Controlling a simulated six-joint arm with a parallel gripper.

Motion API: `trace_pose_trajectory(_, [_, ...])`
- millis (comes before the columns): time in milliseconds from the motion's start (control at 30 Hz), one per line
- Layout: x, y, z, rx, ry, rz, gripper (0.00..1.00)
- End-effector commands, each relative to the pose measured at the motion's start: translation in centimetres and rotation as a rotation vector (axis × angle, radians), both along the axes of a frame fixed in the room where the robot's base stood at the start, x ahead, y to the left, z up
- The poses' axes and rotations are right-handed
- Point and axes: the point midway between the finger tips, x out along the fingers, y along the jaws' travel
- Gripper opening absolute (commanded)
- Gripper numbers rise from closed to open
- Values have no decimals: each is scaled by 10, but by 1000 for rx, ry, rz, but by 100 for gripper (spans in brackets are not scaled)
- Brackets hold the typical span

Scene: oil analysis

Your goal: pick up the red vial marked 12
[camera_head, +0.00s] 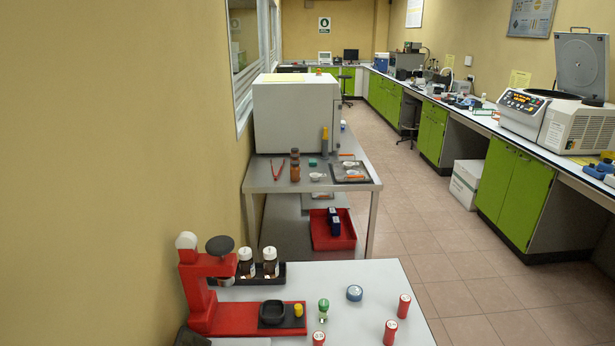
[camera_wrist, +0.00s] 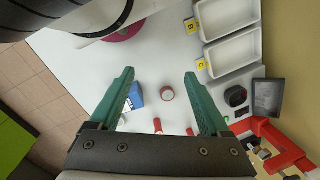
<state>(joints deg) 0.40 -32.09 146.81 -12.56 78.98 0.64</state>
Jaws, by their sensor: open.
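Several red vials with white labels stand on the white table in the head view: one at the right (camera_head: 404,306), one in front of it (camera_head: 390,332), and one at the bottom edge (camera_head: 319,338), partly cut off. Their numbers are too small to read, so I cannot tell which is marked 12. In the wrist view my gripper (camera_wrist: 158,74) is open and empty above the table. A round red-rimmed thing (camera_wrist: 167,93) shows between its fingers, seen from above. Two more red things (camera_wrist: 157,126) (camera_wrist: 189,132) lie nearer the gripper's base, partly hidden.
A red press-like device (camera_head: 222,318) stands on the table's left, beside a dark rack (camera_head: 217,281) with two brown bottles. A green-capped vial (camera_head: 323,309) and a blue round item (camera_head: 354,293) stand nearby. The wrist view shows a blue box (camera_wrist: 137,95) and white trays (camera_wrist: 233,55).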

Motion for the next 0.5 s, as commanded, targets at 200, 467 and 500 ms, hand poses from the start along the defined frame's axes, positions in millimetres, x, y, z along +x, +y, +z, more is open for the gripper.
trace_pose_trajectory(200, [0,0,0,0,1,-2,72])
trace_pose_trajectory(467, [8,-35,-23,-242,196,386,72])
trace_pose_trajectory(500, [18,-49,-30,-344,270,568,72])
